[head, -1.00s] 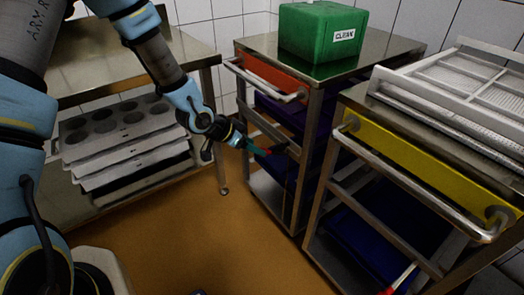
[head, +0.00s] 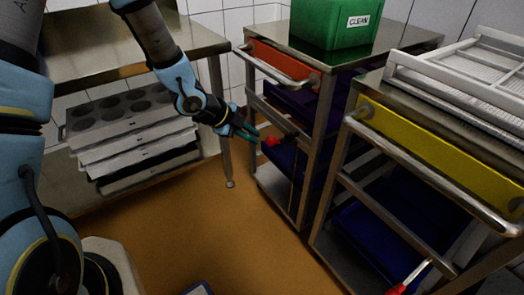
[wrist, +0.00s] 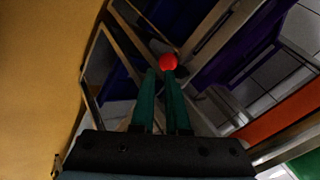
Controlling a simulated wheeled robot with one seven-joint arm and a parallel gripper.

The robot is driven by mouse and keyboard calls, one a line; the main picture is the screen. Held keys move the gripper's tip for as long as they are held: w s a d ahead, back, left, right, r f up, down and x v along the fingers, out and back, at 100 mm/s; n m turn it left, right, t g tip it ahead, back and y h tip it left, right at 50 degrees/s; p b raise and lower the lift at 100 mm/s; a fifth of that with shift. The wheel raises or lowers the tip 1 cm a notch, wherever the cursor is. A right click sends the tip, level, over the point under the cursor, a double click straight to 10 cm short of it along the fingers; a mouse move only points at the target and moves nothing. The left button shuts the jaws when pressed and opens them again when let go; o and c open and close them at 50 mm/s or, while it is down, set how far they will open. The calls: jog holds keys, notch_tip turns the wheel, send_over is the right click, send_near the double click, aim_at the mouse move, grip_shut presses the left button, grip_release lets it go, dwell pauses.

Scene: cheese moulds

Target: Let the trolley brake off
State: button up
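The trolley with the orange front panel (head: 285,64) stands right of centre in the head view. A red knob (head: 272,141) on a dark fitting sits at its near side, below the panel. The knob also shows in the wrist view (wrist: 168,61), just beyond the fingertips. My gripper (head: 256,135) has green fingers pointing at the knob from the left. In the wrist view my gripper (wrist: 159,75) shows a narrow gap between its fingers, with nothing held between them. Whether a fingertip touches the knob cannot be told.
A second trolley with a yellow panel (head: 440,152) stands at the right, with a red-tipped lever (head: 397,289) low down. A green box marked CLEAN (head: 330,22) sits on the orange-panel trolley. Stacked mould trays (head: 125,120) lie under the left table.

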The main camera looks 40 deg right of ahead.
jog(key=m, duration=0.2)
jog(key=m+b, duration=0.1)
jog(key=shift+a+f+m, duration=0.3)
jog(key=shift+f+m, duration=0.05)
jog(key=shift+m, duration=0.05)
jog(key=shift+c, duration=0.7)
jog(key=m+b, duration=0.1)
jog(key=m, duration=0.2)
jog(key=a+m, duration=0.1)
jog(key=m, duration=0.2)
jog(key=shift+a+f+m+b, duration=0.15)
jog(key=shift+m+b, duration=0.2)
jog(key=shift+m, duration=0.05)
grip_shut()
jog(key=s+d+f+m+y+b, duration=0.1)
jog(key=d+f+m+b, duration=0.3)
jog(key=f+m, duration=0.65)
jog(key=shift+m, duration=0.65)
jog(key=shift+w+d+r+p, duration=0.1)
jog(key=shift+d+r+p, duration=0.25)
jog(key=shift+r, duration=0.55)
jog(key=shift+w+d+r+p, duration=0.15)
jog(key=shift+r+p, duration=0.25)
jog(key=shift+r, duration=0.55)
jog(key=shift+w+d+r+p, duration=0.1)
jog(key=shift+d+r+p, duration=0.25)
jog(key=shift+r, duration=0.55)
jog(key=shift+a, duration=0.1)
